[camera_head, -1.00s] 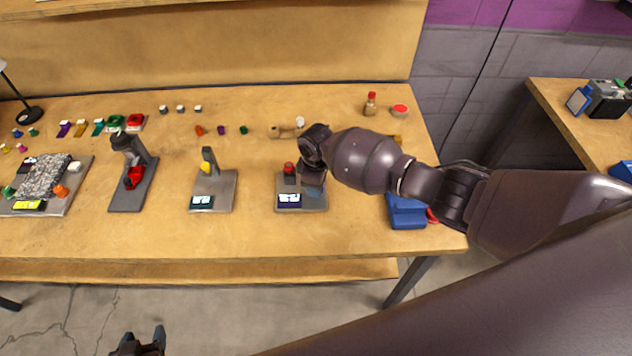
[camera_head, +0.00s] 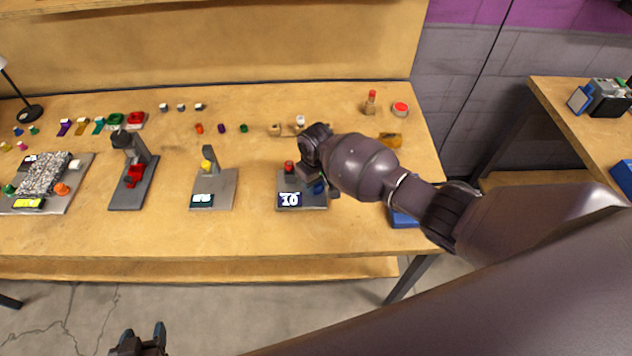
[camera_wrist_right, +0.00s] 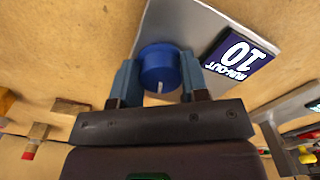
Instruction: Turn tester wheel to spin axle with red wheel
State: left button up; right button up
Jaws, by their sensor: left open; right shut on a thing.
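The tester (camera_head: 300,204) is a grey plate on the table with a display (camera_head: 290,200). The display shows 10, and the right wrist view also shows the lettering RUN-OUT beside the number (camera_wrist_right: 235,54). A small red wheel (camera_head: 289,166) sits at the tester's back left; its axle is too small to make out. The blue tester wheel (camera_wrist_right: 158,66), with a white mark, sits between the fingers of my right gripper (camera_wrist_right: 158,80), which is shut on it. My left gripper (camera_head: 143,335) is open and empty, low in front of the table.
A grey stand with a yellow part (camera_head: 213,186) is left of the tester, and a dark stand with a red part (camera_head: 135,181) is further left. A blue bin (camera_head: 404,220) is partly hidden behind my right arm. The table front between the stands is clear.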

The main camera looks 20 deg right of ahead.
dwell(0.4)
jog(key=o, duration=0.7)
jog(key=shift+c, duration=0.2)
notch_tip(320, 180, up, 11)
jog(key=shift+w, duration=0.1)
dwell(0.4)
